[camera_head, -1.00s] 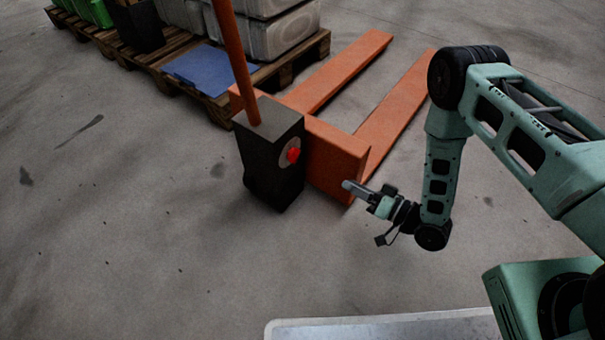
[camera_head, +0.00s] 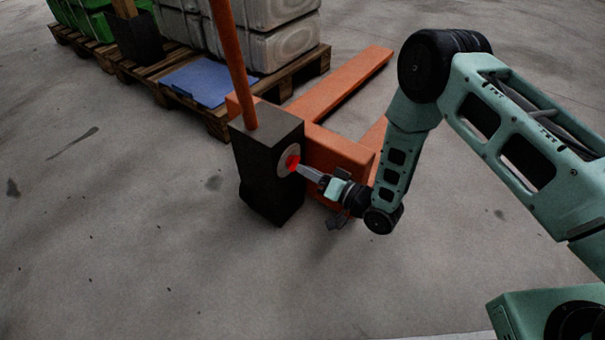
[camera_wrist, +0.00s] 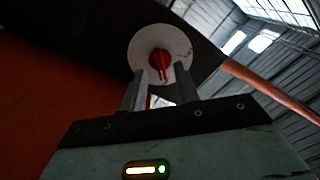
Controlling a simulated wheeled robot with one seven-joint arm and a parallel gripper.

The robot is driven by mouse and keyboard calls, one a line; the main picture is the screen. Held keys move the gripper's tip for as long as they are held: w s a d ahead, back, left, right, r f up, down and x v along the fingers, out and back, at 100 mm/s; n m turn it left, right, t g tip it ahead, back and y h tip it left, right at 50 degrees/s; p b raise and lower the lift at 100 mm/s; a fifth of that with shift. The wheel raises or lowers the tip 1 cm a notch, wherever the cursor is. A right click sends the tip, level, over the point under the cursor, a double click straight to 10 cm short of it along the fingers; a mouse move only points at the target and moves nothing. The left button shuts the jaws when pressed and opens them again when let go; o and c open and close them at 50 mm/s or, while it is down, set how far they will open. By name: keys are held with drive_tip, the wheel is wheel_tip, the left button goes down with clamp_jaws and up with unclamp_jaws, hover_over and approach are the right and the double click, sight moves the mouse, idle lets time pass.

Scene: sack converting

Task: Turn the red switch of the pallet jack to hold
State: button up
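The red switch (camera_head: 292,162) sits on a pale round plate (camera_head: 284,169) on the side of the pallet jack's dark box (camera_head: 262,150). In the wrist view the red switch (camera_wrist: 160,60) is a round knob with a narrow bar pointing down, in front of the pale disc (camera_wrist: 137,48). My gripper (camera_head: 301,168) reaches in from the right, its tips at or very near the switch. In the wrist view my gripper (camera_wrist: 160,74) has its two fingers apart, one on each side of the switch's lower part. I cannot tell whether they touch it.
The pallet jack's orange handle (camera_head: 225,60) rises from the box, and its orange forks (camera_head: 340,83) extend behind. A wooden pallet (camera_head: 215,115) with a blue sheet (camera_head: 197,82) and pale stacked sacks (camera_head: 275,50) stands behind. The grey floor in front is clear.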

sight(294, 163)
drive_tip(key=shift+x, duration=1.2)
clamp_jaws()
drive_tip(key=shift+n, duration=0.3)
drive_tip(key=shift+n+p, duration=2.6)
drive_tip(key=shift+n, duration=1.4)
drive_tip(key=shift+f, duration=0.1)
